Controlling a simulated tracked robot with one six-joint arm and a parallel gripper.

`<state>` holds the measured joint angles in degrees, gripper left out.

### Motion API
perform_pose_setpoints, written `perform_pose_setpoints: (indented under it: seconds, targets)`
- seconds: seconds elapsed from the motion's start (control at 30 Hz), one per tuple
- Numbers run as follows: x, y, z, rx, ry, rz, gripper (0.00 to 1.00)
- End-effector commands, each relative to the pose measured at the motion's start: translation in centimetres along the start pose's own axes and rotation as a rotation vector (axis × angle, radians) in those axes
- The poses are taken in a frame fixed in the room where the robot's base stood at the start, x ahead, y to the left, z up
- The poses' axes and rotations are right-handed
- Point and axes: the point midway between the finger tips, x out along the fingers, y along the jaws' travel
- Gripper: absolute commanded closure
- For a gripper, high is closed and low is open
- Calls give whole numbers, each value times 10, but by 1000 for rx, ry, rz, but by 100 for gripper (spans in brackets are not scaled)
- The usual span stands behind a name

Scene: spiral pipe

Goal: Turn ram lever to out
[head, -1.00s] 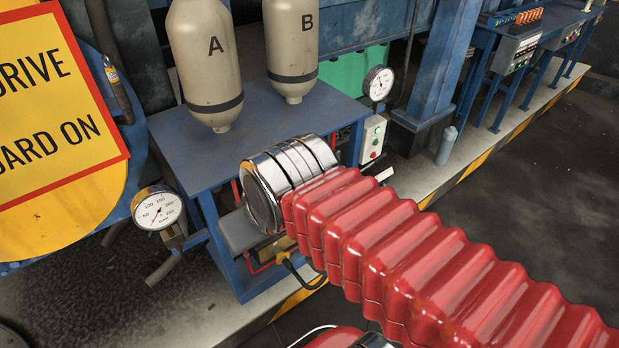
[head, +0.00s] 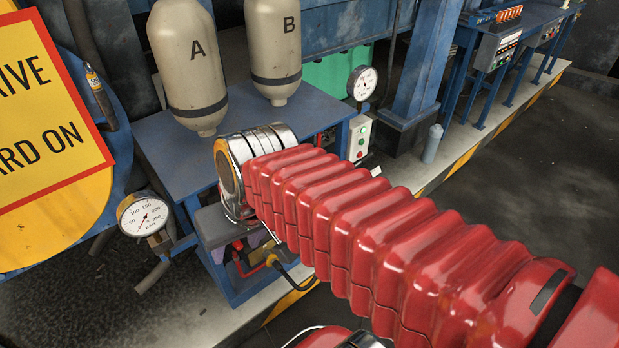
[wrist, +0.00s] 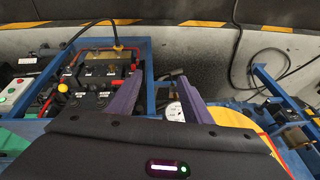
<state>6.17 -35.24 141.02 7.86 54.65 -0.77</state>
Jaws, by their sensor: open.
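The ram lever cannot be singled out. In the wrist view a dark valve block (wrist: 100,72) sits in a blue frame, with small red and yellow parts on it. One yellow knob (wrist: 62,88) is at its left side. No lever label is readable. My gripper (wrist: 157,95) shows two purple fingers spread apart with nothing between them. The left finger overlaps the lower right edge of the valve block in the picture; contact cannot be told.
Tanks A (head: 188,65) and B (head: 273,50) stand on a blue bench (head: 175,150). A pressure gauge (head: 143,215) is at left, beside the yellow sign disc (head: 60,215). A button box (head: 360,138) and a second gauge (head: 362,83) are right of the bench. Cables lie on the floor.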

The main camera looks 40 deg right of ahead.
Motion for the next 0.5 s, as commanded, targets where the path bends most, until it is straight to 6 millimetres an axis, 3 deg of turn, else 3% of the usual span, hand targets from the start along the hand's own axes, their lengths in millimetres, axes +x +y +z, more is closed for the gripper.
perform_pose_setpoints:
  seconds: [0.5]
  targets:
    - [56,16,-20,524,-308,-229,55]
